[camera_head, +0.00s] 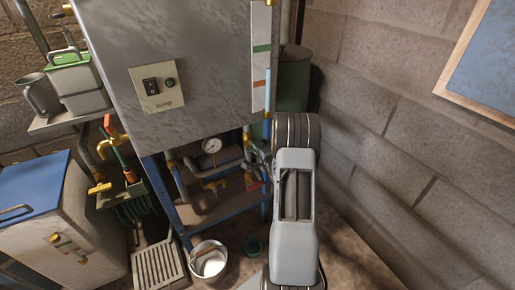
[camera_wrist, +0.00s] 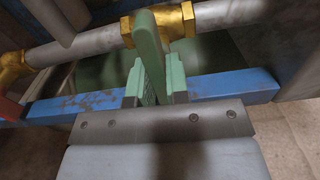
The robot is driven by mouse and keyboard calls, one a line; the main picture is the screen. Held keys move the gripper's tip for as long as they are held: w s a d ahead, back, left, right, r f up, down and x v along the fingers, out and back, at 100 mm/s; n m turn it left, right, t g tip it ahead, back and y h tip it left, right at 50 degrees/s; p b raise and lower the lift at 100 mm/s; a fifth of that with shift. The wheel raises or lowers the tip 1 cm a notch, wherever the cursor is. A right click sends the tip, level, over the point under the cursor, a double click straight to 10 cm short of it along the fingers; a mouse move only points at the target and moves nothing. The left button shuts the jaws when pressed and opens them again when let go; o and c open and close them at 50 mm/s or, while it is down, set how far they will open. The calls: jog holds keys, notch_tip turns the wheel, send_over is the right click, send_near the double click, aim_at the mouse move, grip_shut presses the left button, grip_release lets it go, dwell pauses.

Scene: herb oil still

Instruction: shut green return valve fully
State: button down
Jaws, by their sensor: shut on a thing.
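The green return valve shows in the wrist view as a brass body (camera_wrist: 176,20) on a grey pipe, with a flat green lever (camera_wrist: 149,45). The lever runs from the brass body down toward me, roughly crosswise to the pipe. My gripper (camera_wrist: 154,84) has its pale green finger pads on both sides of the lever and is shut on it. In the head view my gripper (camera_head: 262,161) reaches in under the grey cabinet beside the pipework. The green lever cannot be made out there.
A blue frame bar (camera_wrist: 225,88) passes just behind the fingers. Another brass valve (camera_wrist: 14,68) with a red part sits at left.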

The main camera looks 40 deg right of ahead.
jog(key=c, duration=1.1)
grip_release()
jog(key=shift+s, duration=0.1)
jog(key=s, duration=0.4)
jog(key=s+a+p, duration=0.1)
jog(key=s, duration=0.4)
jog(key=s+a, duration=0.1)
jog(key=s, duration=0.3)
jog(key=shift+s+p, duration=0.25)
jog(key=shift+p, duration=0.15)
